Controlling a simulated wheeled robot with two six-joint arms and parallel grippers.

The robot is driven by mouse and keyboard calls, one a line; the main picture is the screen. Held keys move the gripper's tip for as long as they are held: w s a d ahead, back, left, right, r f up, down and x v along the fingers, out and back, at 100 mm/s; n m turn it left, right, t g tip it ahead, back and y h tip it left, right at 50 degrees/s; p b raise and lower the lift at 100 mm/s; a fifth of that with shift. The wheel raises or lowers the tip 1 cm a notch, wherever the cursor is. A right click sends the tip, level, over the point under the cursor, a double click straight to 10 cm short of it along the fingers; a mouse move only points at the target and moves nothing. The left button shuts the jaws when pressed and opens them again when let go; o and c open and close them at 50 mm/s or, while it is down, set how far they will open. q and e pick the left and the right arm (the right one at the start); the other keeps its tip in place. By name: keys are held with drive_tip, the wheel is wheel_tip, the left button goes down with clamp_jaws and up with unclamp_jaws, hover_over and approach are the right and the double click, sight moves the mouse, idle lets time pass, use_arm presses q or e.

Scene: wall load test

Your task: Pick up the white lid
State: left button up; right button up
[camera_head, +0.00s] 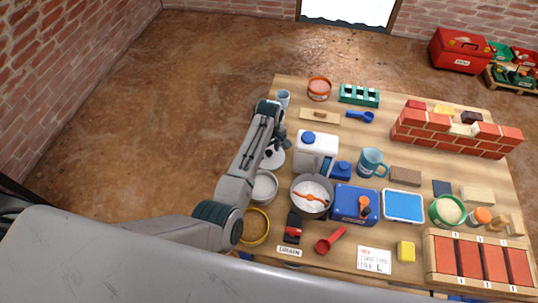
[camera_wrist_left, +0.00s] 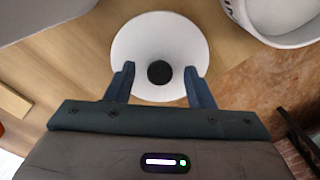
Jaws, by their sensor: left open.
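The white lid (camera_head: 271,160) lies on the left part of the wooden table, partly hidden by my left arm. In the left wrist view the lid (camera_wrist_left: 160,40) is a round white disc with a black knob (camera_wrist_left: 160,72) at its middle. My left gripper (camera_wrist_left: 160,86) is open, with one dark finger on each side of the knob and a gap on both sides. Its fingers overlap the lid's lower edge in that view; I cannot tell whether they touch it. In the head view the left gripper (camera_head: 279,139) is over the lid. My right gripper is not in view.
A pale pot (camera_head: 264,187) stands close below the lid, and a white jug (camera_head: 316,147) with a blue cap stands to its right. A grey pot (camera_head: 312,205), a blue mug (camera_head: 371,161) and a brick wall (camera_head: 455,137) stand further right. The table (camera_head: 290,87) is crowded.

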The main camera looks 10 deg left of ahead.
use_arm(q)
clamp_jaws()
drive_tip(key=shift+r, duration=0.1)
